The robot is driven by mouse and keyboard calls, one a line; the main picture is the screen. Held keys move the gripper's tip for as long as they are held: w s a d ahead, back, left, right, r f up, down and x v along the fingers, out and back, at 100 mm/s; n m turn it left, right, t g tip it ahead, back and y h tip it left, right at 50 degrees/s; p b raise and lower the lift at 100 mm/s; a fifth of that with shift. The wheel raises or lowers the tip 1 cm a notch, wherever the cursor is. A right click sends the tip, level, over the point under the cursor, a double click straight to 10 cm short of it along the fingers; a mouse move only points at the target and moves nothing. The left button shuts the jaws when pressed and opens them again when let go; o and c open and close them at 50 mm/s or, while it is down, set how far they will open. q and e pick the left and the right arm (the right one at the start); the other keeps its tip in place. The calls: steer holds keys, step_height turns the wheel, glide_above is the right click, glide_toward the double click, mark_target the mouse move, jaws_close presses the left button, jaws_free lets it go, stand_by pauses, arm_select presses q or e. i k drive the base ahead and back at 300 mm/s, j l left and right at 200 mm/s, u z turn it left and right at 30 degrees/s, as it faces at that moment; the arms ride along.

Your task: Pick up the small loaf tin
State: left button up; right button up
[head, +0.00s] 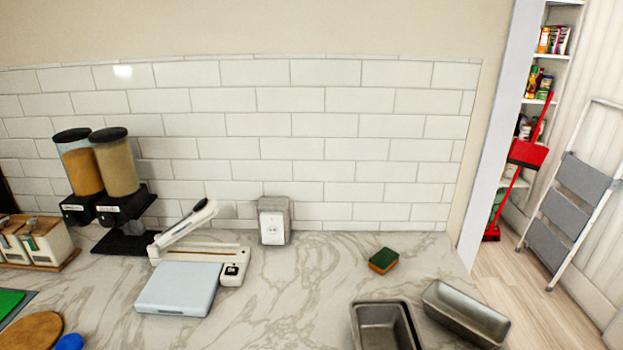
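Two grey metal loaf tins sit on the marble counter at the lower right of the head view. One tin (384,327) is empty, points toward me and is cut off by the bottom edge of the picture. The other tin (464,315) lies to its right, turned at a slant near the counter's right edge. The two are close together with a narrow gap. I cannot tell for certain which is the small one. Neither of my grippers shows in the view.
A green and orange sponge (383,260) lies behind the tins. The counter (295,300) between scale and tins is clear.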

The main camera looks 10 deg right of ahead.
mark_target(485, 328)
steer(key=l+z, duration=0.1)
steer(key=z, duration=0.4)
steer(key=l+z, duration=0.1)
steer(key=z, duration=0.35)
steer(key=l+z, duration=0.1)
steer(key=z, duration=0.4)
steer(key=i+l+u, duration=0.15)
steer(key=u, duration=0.35)
steer(key=i+l+u, duration=0.1)
steer(key=l+u, duration=0.6)
steer(key=u, duration=0.3)
steer(key=i+l, duration=0.05)
